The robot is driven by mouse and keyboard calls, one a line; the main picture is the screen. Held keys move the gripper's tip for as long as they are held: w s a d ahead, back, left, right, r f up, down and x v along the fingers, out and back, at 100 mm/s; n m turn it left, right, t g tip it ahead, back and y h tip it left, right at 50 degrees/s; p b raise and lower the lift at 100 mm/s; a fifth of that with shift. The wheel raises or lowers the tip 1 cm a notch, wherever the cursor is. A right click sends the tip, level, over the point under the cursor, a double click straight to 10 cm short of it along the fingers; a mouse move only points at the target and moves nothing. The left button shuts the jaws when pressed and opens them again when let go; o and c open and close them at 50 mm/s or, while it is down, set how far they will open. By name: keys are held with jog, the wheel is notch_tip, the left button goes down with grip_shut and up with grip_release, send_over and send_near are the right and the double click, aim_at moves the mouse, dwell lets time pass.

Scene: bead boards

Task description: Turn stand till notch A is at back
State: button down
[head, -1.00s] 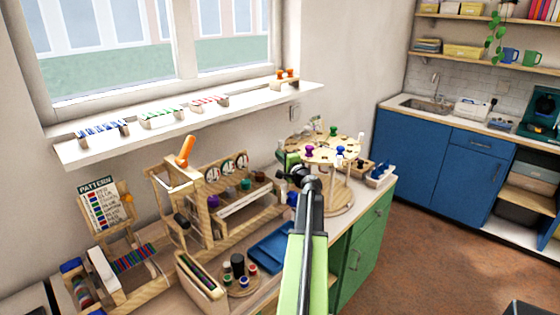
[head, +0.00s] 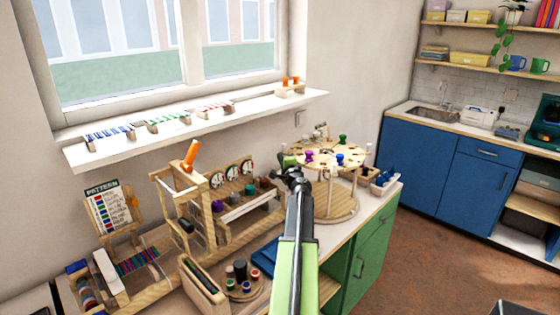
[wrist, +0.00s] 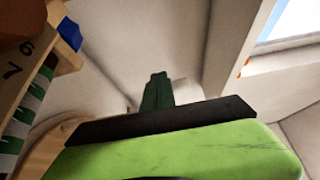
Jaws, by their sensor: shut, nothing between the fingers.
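The stand (head: 334,205) is at the right end of the bench. Its round pale wooden top is carried on posts above a round base. Purple (head: 308,155), blue (head: 340,159) and green (head: 342,139) knobs stand on the top. Notches show around its rim, but I cannot read any letter, so I cannot tell where notch A is. My gripper (head: 293,174) is shut and empty, close to the left side of the stand's top; I cannot tell whether it touches. In the wrist view my dark fingertips (wrist: 157,92) point at a pale wall.
A wooden rack with dials (head: 232,175) is left of the stand, and an orange-handled frame (head: 190,155) further left. A window shelf (head: 200,125) runs behind. A numbered wooden part (wrist: 25,65) edges the wrist view.

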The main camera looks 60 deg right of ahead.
jog(key=s+r+p, duration=1)
jog(key=shift+s+d+r+p, duration=0.3)
jog(key=shift+s+r+p, duration=0.05)
jog(key=shift+s+r, duration=0.1)
jog(key=shift+s, duration=0.45)
jog(key=shift+r, duration=0.15)
